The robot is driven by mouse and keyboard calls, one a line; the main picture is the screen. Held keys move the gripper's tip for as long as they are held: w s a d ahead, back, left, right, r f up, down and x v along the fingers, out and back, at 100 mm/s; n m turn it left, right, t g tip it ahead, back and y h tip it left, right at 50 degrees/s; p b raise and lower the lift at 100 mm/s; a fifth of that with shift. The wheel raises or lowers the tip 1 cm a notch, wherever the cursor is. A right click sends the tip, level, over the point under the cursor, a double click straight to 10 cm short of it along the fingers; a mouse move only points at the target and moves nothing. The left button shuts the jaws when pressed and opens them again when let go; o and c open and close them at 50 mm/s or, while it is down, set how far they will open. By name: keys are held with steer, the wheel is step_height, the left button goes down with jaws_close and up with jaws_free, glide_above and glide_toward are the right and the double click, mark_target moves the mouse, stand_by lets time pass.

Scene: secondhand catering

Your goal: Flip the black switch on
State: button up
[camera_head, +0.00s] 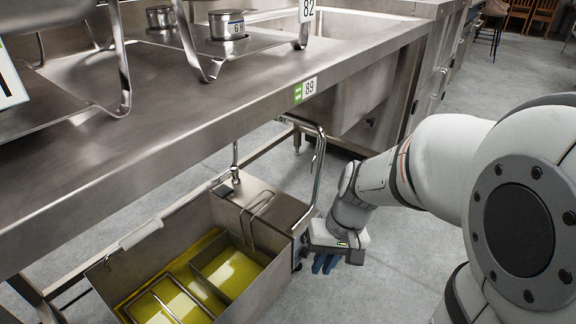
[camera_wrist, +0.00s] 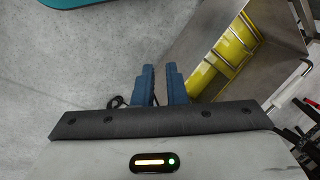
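A steel fryer (camera_head: 258,290) with yellow oil stands below the counter in the head view. It shows at the upper right of the wrist view (camera_wrist: 199,30). I cannot clearly make out the black switch. Small dark parts (camera_head: 298,266) show on the fryer's right side, partly beside my gripper, but I cannot tell whether one is the switch.
The steel counter (camera_head: 170,120) runs above and behind the fryer, with racks and metal tins (camera_head: 227,25) on top. A bent metal tube (camera_head: 319,165) rises behind the fryer. A black cable (camera_wrist: 115,102) lies near the fingers in the wrist view. Grey floor (camera_head: 390,275) is open to the right.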

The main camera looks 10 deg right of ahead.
steer(key=w+y+p, duration=0.1)
steer(key=w, duration=0.1)
steer(key=w+f+m+y, duration=0.1)
steer(key=w, duration=0.1)
steer(key=w+f+y+p, duration=0.1)
steer(key=w, duration=0.1)
steer(key=shift+w+a+m+t+y+p, duration=0.15)
steer(key=shift+w+m+t+y+p, duration=0.15)
steer(key=shift+y, duration=0.1)
jaws_close()
steer(key=w+d+f+m+t+p, duration=0.5)
steer(key=w+d+f+m+t, duration=0.1)
steer(key=w+d+f, duration=0.5)
step_height(320, 180, down, 3)
steer(key=shift+d+r+m+t, duration=0.15)
steer(key=shift+d+m+t, duration=0.3)
steer(key=shift+d, duration=0.35)
steer(key=shift+w, duration=0.15)
steer(key=w+a+r+b+x, duration=0.1)
steer(key=b+x, duration=0.3)
steer(key=x, duration=0.9)
steer(key=shift+a+r, duration=0.25)
steer(key=shift+a, duration=0.05)
